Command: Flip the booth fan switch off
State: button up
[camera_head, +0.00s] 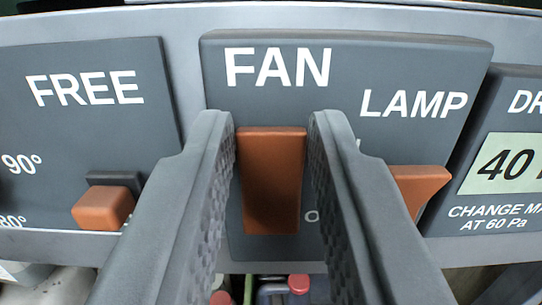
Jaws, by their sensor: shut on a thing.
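The fan switch (271,185) is an orange-brown rocker under the word FAN on a dark grey panel (345,55). Its upper part looks lighter and its lower part is in shadow. My gripper (273,130) has one finger on each side of the switch and is shut on it. The fingers hide parts of the panel left and right of the switch. An O mark shows at the lower right of the switch, and part of another mark shows beside the right finger.
The lamp switch (421,187), also orange-brown, is close to the right of my right finger. An orange button (104,208) sits on the FREE panel (90,125) at left. A display reading 40 (508,160) is at far right. Red-topped items (298,284) show below.

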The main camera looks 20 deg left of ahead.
jog(key=shift+s+f+t+y, duration=0.15)
jog(key=shift+f+t+y, duration=0.15)
jog(key=shift+t, duration=0.8)
jog(key=shift+d, duration=0.1)
jog(key=o, duration=1)
jog(key=shift+s, duration=0.15)
jog(key=v, duration=1.7)
jog(key=shift+s+d+f, duration=0.1)
